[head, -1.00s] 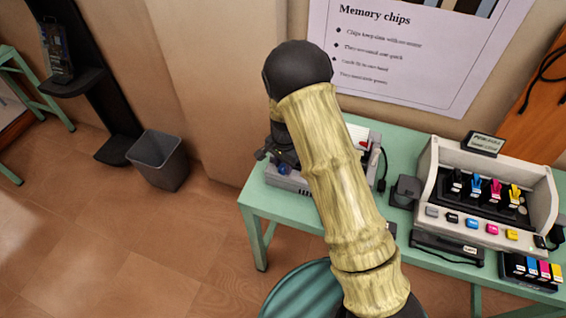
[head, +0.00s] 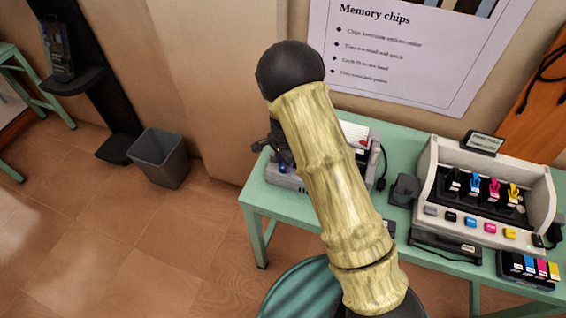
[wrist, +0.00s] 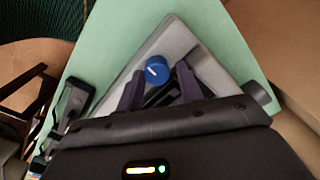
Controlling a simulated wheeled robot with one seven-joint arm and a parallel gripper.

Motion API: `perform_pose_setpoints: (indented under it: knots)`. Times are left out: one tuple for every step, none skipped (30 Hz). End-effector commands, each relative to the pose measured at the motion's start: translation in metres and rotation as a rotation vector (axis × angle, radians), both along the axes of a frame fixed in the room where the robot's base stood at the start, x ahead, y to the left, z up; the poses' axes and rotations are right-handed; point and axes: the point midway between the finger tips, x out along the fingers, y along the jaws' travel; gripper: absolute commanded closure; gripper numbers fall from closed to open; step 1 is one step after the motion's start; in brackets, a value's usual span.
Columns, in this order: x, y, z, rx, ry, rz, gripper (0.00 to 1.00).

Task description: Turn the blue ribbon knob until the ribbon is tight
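The blue ribbon knob (wrist: 156,69) is a round blue cap with a white line, on the grey device (wrist: 177,38). In the wrist view it lies just beyond and between the fingertips of my gripper (wrist: 160,78). The two dark fingers are apart and do not visibly touch it. In the head view my gripper (head: 268,143) is partly hidden by my arm, above the left end of the device (head: 290,182); a little of the blue knob (head: 283,168) shows below it. I cannot make out the ribbon or its tightness.
The device stands on a green table (head: 405,153). To its right are a dark grey block (head: 405,188) and a printer (head: 485,205) with coloured cartridges. A poster (head: 410,45) hangs on the wall behind. A bin (head: 160,158) stands on open floor at left.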

Motion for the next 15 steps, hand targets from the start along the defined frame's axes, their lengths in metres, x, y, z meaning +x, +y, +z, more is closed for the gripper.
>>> perform_pose_setpoints:
  knots:
    - [0.000,0.000,0.000,-0.001,0.001,0.000,0.63]
    - [0.000,0.000,0.000,0.000,0.002,0.000,0.63]
    - [-0.001,0.000,0.000,-0.001,0.003,0.000,0.63]
    - [-0.001,0.000,-0.001,-0.001,0.004,0.000,0.63]
    - [-0.002,-0.001,-0.001,-0.001,0.004,0.000,0.63]
    - [-0.002,-0.001,-0.001,-0.001,0.005,0.000,0.63]
    - [-0.002,-0.001,-0.001,-0.001,0.007,0.000,0.63]
    - [-0.002,-0.001,-0.001,-0.001,0.007,0.000,0.63]
    - [-0.002,-0.001,0.000,-0.001,0.007,0.000,0.63]
    - [-0.002,-0.001,0.001,-0.001,0.007,0.001,0.63]
    - [-0.002,-0.001,0.003,-0.001,0.007,0.001,0.63]
    - [-0.002,0.000,0.005,0.000,0.006,0.001,0.63]
    - [-0.002,0.000,0.008,-0.001,0.007,0.002,0.63]
    - [-0.003,0.000,0.011,-0.001,0.007,0.002,0.63]
    - [-0.002,0.000,0.016,-0.001,0.006,0.002,0.63]
